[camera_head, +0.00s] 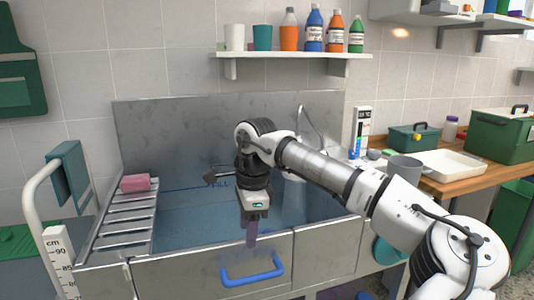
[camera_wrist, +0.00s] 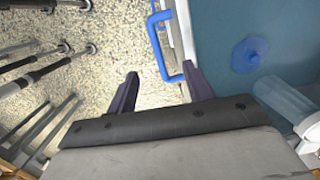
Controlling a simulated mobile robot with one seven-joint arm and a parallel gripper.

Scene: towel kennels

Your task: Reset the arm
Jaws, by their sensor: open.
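My arm reaches in from the right in the head view. Part of the tub behind my arm is hidden.
A metal tub (camera_head: 180,110) holds blue water (camera_head: 185,222). A slatted rack (camera_head: 128,215) bears a pink towel (camera_head: 135,183) at left. A shelf (camera_head: 300,55) with several bottles is above. A wooden counter (camera_head: 465,185) with a green box (camera_head: 500,135) is at right.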

